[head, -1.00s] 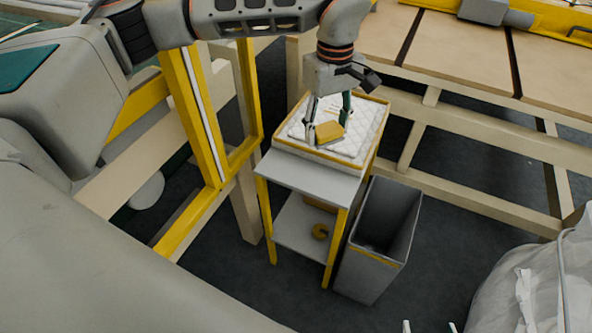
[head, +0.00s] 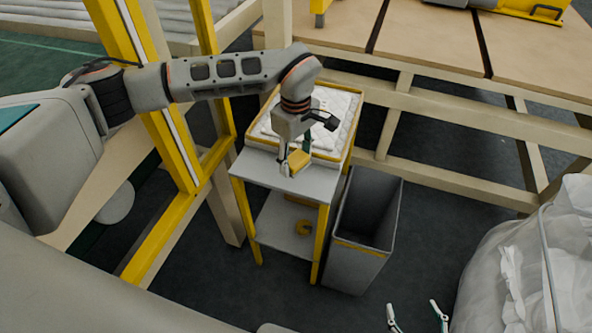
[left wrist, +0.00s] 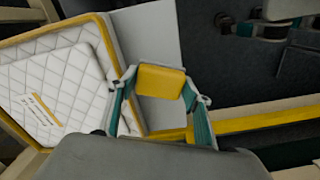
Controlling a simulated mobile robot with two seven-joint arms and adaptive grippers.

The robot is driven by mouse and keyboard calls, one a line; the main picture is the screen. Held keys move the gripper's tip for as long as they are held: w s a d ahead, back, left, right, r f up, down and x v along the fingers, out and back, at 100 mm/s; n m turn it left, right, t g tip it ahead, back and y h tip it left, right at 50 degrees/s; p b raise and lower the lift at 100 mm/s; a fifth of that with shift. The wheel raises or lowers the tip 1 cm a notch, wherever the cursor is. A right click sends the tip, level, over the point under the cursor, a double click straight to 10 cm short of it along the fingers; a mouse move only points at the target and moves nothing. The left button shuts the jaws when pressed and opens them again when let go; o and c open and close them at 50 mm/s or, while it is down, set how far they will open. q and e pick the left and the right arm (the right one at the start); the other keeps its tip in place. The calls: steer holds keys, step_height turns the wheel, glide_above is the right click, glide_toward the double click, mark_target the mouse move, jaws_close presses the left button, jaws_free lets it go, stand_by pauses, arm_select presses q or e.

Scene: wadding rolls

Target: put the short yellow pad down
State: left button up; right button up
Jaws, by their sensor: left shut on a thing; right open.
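The short yellow pad (head: 300,160) is held between the fingers of my left gripper (head: 290,165). It is over the front part of the small stand's grey top (head: 305,185), in front of the quilted white pad stack. In the left wrist view the yellow pad (left wrist: 161,81) spans between both fingertips, with the bare grey top (left wrist: 150,35) around it. I cannot tell whether the pad touches the surface. My right gripper (head: 418,318) is open and empty at the bottom edge of the head view, only its fingertips showing.
A yellow-edged tray with white quilted pads (head: 342,105) sits at the back of the stand. A grey open bin (head: 355,260) stands right of it. A clear bag (head: 535,260) is at right.

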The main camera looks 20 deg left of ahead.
mark_target(296, 179)
arm_select(q)
steer(key=shift+f, duration=2.45)
steer(key=shift+f+b, duration=0.1)
steer(key=shift+b, duration=0.2)
steer(key=o, duration=1.2)
